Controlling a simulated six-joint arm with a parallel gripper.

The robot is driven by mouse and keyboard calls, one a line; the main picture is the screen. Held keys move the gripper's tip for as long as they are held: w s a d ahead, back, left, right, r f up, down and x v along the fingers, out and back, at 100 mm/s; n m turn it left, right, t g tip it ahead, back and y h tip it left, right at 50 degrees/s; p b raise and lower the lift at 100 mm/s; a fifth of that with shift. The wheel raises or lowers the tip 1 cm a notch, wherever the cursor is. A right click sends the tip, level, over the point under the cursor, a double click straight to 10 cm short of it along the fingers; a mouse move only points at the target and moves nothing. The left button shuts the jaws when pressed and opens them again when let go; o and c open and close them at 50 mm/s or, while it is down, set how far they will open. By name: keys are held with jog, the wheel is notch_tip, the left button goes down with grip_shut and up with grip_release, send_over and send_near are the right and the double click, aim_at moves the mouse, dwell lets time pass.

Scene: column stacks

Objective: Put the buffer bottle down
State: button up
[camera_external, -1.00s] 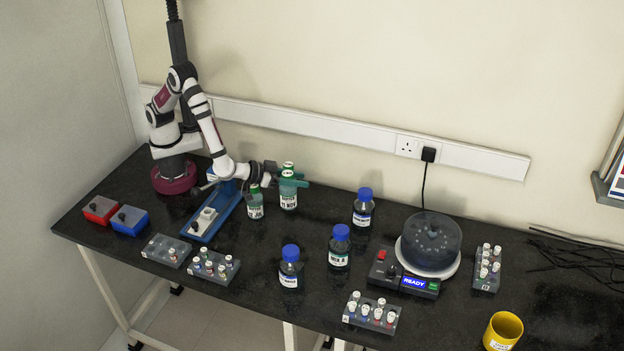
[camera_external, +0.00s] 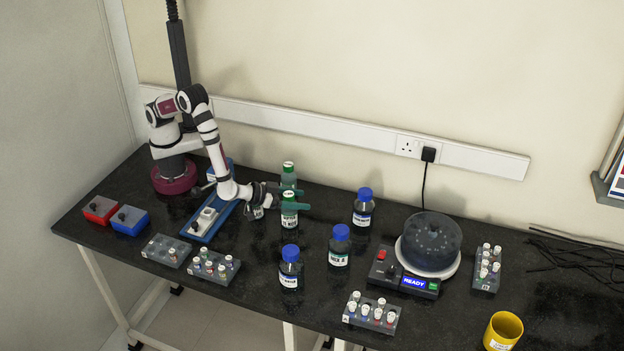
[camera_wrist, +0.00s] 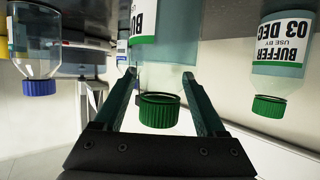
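The buffer bottle, clear with a green cap, stands upright between the fingers of my gripper (camera_external: 296,205). Its label (camera_external: 289,222) shows below the fingers in the external view. In the wrist view, which is upside down, its green cap (camera_wrist: 159,110) lies between the two fingers (camera_wrist: 160,78), which appear closed on its body. I cannot tell whether its base touches the bench. A second green-capped bottle (camera_external: 289,180) stands just behind. A labelled buffer bottle reading 03 DEC (camera_wrist: 281,48) shows at right in the wrist view. A third (camera_external: 254,212) is partly hidden by my wrist.
Blue-capped bottles stand in front (camera_external: 290,272) and to the right (camera_external: 339,250), (camera_external: 362,212). A blue-based device (camera_external: 207,222) lies left of my gripper.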

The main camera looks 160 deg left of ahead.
jog(key=v, duration=0.3)
jog(key=shift+a+r, duration=0.1)
jog(key=shift+r, duration=0.05)
notch_tip(320, 180, up, 7)
jog(key=shift+r, duration=0.1)
